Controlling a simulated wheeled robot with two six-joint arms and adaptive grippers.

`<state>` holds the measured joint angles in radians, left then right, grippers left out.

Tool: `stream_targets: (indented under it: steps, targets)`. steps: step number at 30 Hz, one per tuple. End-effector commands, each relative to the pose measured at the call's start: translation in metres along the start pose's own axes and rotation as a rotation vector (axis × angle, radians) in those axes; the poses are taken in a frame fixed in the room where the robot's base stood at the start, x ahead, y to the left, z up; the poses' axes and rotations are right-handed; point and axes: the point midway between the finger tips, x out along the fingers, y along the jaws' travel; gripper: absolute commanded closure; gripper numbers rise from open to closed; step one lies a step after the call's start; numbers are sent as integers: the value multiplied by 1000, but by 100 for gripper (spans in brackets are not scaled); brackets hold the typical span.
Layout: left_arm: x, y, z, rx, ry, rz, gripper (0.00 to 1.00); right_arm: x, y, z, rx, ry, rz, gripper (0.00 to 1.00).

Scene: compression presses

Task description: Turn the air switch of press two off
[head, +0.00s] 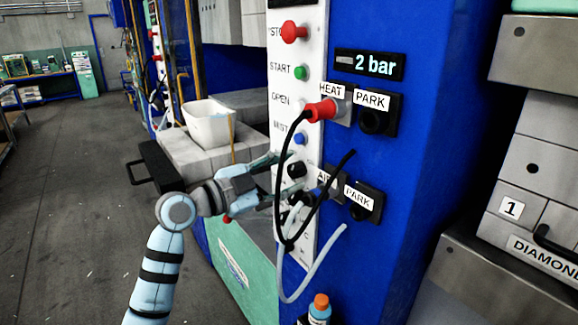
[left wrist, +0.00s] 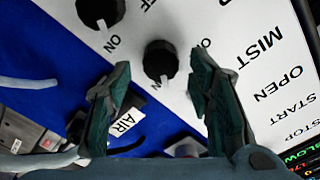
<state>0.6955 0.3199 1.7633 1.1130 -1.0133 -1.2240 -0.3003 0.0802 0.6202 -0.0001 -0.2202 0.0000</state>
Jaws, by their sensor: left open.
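The press has a blue body (head: 400,50) and a white control panel (head: 283,75). A black rotary knob (head: 297,169) sits below the blue MIST button (head: 299,139), with another dark knob below it, partly behind hoses. My left gripper (head: 272,180) is at the panel, level with these knobs. In the left wrist view its open fingers (left wrist: 160,66) are on either side of the knob closest to MIST (left wrist: 160,58); contact cannot be told. Its white mark points down in the picture. A second knob (left wrist: 95,12) lies beyond the left finger, its mark towards an ON label. My right gripper is out of view.
A black hose (head: 278,190) and a grey hose (head: 325,265) loop in front of the lower panel. The AIR (head: 325,177) and HEAT (head: 331,89) connections and two PARK sockets (head: 372,119) are at the right. A white container (head: 208,124) stands behind my left arm.

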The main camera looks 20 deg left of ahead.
Motion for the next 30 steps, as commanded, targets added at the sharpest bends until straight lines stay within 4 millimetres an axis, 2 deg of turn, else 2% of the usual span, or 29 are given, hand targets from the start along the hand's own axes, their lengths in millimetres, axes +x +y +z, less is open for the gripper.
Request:
stream_targets:
  steps: [3,11,20,30]
  targets:
    - [9,0,0,0,0,1,53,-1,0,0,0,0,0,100]
    - [10,1,1,1,-1,1,53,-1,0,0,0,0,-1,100]
    - [10,1,1,0,-1,1,100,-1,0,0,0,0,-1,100]
    - [10,1,1,-41,-1,2,100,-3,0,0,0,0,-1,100]
